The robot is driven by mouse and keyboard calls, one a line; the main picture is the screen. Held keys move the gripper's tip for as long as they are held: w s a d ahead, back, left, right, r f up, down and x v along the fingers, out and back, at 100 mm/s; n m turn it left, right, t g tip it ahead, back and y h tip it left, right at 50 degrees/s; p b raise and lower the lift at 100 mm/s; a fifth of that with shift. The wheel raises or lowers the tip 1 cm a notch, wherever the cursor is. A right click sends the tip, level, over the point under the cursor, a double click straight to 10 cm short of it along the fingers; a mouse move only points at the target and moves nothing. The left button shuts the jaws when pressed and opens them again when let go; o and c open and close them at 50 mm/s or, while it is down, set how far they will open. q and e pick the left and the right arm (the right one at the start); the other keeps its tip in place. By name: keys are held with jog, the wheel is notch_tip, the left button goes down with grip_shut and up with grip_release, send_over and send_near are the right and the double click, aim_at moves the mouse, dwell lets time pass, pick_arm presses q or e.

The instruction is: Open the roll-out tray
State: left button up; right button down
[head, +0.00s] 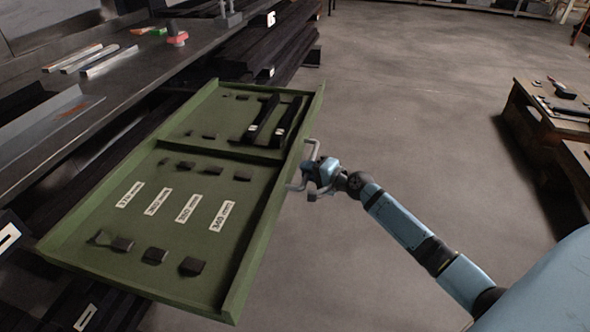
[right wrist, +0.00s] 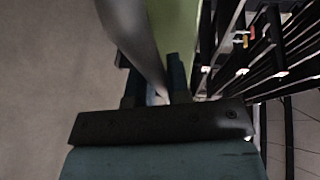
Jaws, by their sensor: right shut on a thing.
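The green roll-out tray (head: 262,212) stands well out from the dark rack on the left in the head view. Two dark tools lie in its far compartment, and white size labels and dark blocks sit in the near one. A grey bar handle (head: 306,152) is on the tray's right side. My right gripper (head: 316,180) is at this handle and shut on it. In the right wrist view the fingers (right wrist: 152,88) close around the grey handle (right wrist: 134,38), with the green tray edge (right wrist: 176,35) beside it. My left gripper is not in view.
A dark workbench (head: 120,80) with loose tools runs above the rack on the left. Further dark drawers (head: 285,45) lie behind the tray. A wooden table (head: 530,110) stands at the right. The floor (head: 420,90) between is clear.

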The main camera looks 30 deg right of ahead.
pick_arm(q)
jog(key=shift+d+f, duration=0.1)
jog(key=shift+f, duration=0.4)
pick_arm(e)
jog(key=shift+s+d, duration=1.15)
jog(key=shift+s, duration=0.2)
jog(key=c, duration=1.1)
grip_release()
pick_arm(q)
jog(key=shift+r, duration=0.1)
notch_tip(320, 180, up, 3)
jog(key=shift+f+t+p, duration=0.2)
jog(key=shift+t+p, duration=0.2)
jog(key=shift+p, duration=0.25)
pick_arm(e)
jog(key=v, duration=1.4)
